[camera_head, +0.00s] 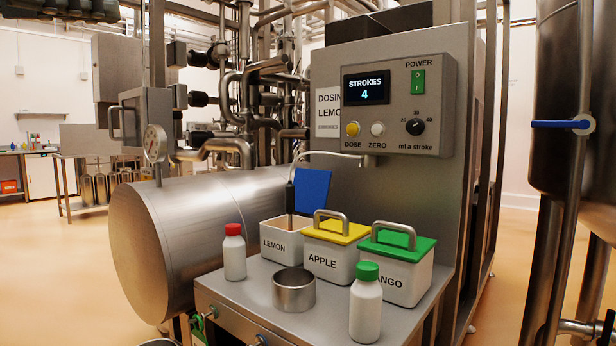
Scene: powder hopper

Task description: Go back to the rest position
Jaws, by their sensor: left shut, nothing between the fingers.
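My left gripper is hard to make out; at most a small part shows at the picture's edge, shut and empty, apart from the containers on the bench. My right gripper is not seen. The white lemon bin (282,246) stands open with a dark probe upright in it. The apple bin (330,262) has a yellow lid on, and the mango bin (402,284) a green lid on. A red-capped white bottle (234,257) and a green-capped white bottle (366,310) stand upright. A steel cup (294,294) stands between them. The display (366,88) reads STROKES 4.
The steel bench (325,325) carries the bins and bottles. A blue panel (314,190) leans behind the lemon bin. A large horizontal tank (190,235) lies at left. The control box (440,135) stands behind the bins. A vertical tank (570,100) is at right, with clear floor between.

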